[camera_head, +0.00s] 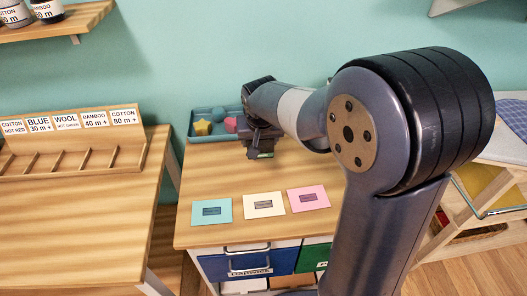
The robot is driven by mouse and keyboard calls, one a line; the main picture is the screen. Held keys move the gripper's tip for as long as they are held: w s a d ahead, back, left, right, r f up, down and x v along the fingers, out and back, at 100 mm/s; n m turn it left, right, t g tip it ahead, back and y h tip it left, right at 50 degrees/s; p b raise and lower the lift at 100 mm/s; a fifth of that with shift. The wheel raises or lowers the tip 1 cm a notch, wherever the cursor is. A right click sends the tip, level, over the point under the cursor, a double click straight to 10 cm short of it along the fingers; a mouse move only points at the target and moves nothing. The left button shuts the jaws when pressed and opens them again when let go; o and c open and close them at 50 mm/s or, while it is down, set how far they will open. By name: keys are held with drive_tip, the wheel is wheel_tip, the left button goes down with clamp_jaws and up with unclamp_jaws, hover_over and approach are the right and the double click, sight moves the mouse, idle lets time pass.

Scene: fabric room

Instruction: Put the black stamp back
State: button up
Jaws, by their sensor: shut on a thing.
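My gripper (261,147) is shut on a dark thing, which looks like the black stamp (262,155). It is small and hard to tell from the dark fingers. The gripper is low over the wooden table, at the front right of a blue-grey tray (196,136). The tray holds a yellow star-shaped thing (202,127), a blue thing (218,114) and a pink thing (231,124). My arm hides the tray's right part. I cannot tell whether the dark thing touches the table or the tray.
Teal (211,221), cream (264,213) and pink (322,200) cards, each with a dark rectangle, lie along the table's front (230,180). Drawers (245,267) are below. A wooden rack (60,165) with labels stands on the left table. My arm covers the right side.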

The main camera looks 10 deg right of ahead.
drive_tip(key=shift+f, duration=2.15)
drive_tip(key=shift+f+b, duration=0.1)
drive_tip(key=shift+b, duration=0.2)
drive_tip(key=shift+f, duration=0.15)
drive_tip(key=o, duration=1)
drive_tip(key=shift+r, duration=0.55)
drive_tip(key=p+v, duration=0.1)
drive_tip(key=v, duration=1)
drive_tip(key=shift+s+r, duration=0.15)
drive_tip(key=shift+s, duration=0.1)
